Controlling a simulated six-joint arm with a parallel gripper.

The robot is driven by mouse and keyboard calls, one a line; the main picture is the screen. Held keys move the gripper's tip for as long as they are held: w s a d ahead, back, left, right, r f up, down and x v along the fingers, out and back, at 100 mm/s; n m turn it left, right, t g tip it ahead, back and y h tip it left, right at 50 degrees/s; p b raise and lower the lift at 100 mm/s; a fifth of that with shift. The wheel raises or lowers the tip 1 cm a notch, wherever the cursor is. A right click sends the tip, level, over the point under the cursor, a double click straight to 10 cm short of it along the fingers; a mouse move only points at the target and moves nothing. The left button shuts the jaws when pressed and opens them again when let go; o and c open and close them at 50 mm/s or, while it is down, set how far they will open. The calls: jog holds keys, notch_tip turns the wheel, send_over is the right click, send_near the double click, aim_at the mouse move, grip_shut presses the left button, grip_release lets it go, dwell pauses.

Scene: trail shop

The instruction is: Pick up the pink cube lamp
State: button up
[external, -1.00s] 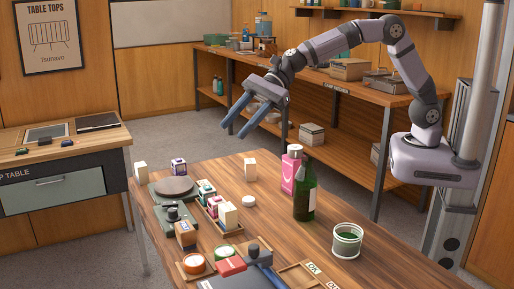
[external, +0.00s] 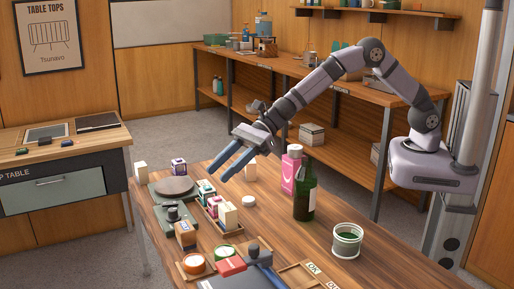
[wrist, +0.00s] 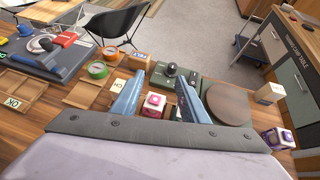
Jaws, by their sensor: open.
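The pink cube lamp (external: 213,206) sits in a small wooden tray (external: 229,232) on the table, between a teal-and-pink cube and a cream block (external: 229,215). In the wrist view a pink-topped cube (wrist: 155,101) shows between the two blue fingers, nearer the left one. My gripper (external: 219,174) is open and empty, above and behind the tray in the external view, fingers pointing down to the left. It also shows in the wrist view (wrist: 160,79). The right finger partly hides another light cube there.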

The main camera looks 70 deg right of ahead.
aim_at(218, 197)
jog(key=shift+f, duration=1.75)
jog(key=shift+f, duration=0.1)
jog(key=shift+f, duration=0.35)
jog(key=f, duration=0.2)
jog(key=a+f, duration=0.1)
jog(key=shift+w+f, duration=0.1)
jog(key=shift+w, duration=0.25)
jog(key=shift+p+x, duration=0.3)
jog(key=shift+x, duration=0.5)
jog(key=shift+c, duration=0.2)
jog(key=c, duration=0.7)
